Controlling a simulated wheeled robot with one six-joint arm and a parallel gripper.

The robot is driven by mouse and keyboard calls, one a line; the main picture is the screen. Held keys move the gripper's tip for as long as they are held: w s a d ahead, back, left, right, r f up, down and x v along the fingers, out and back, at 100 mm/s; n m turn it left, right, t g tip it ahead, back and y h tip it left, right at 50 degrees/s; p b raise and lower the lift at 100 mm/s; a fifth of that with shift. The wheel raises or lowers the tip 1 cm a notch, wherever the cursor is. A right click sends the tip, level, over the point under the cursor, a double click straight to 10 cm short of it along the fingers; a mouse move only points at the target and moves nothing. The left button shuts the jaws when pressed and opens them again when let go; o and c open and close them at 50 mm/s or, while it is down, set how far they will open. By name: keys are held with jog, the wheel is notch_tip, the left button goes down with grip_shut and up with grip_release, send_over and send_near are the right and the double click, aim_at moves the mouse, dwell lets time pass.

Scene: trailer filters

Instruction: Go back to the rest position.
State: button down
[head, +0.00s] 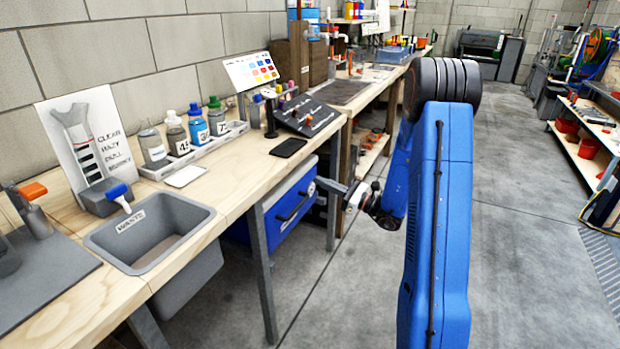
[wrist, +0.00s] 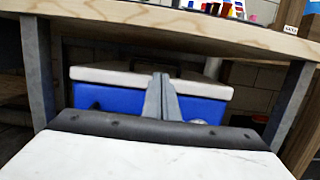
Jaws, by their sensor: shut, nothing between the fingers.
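My gripper (head: 328,186) is at the end of my blue arm, to the right of the bench's front edge in the head view and close to a bench leg. In the wrist view my gripper (wrist: 161,84) shows its fingers together with nothing between them. Behind the fingers is a blue box with a pale lid (wrist: 95,75), under the bench. The box also shows in the head view (head: 268,221), with a dark handle. I cannot tell the exact gap between the fingers and the box or bench.
The wooden bench (head: 235,186) runs along the left wall. It bears a grey waste bin (head: 190,240), several labelled bottles (head: 197,126) in a rack and a dark tool panel (head: 308,116). A shelf with red bins (head: 590,150) stands at the right. The grey floor (head: 540,230) between is clear.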

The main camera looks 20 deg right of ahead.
jog(key=shift+v, duration=1.4)
jog(key=s+a+r+n+g+y, duration=0.1)
jog(key=s+a+r+n+g, duration=0.3)
jog(key=a, duration=0.3)
jog(key=s+a+r+n+g+y, duration=0.1)
jog(key=s+a+r+n+g, duration=0.1)
jog(key=s+a+n+g, duration=0.3)
jog(key=s+a+n+g+h, duration=0.3)
jog(key=s+a+n+g, duration=0.35)
jog(key=s, duration=0.75)
jog(key=s+n+h, duration=0.7)
jog(key=s, duration=0.5)
jog(key=s+d+r+n+t+h, duration=0.3)
jog(key=s+d+n+t+h, duration=0.2)
jog(key=d, duration=0.3)
jog(key=shift+s, duration=0.3)
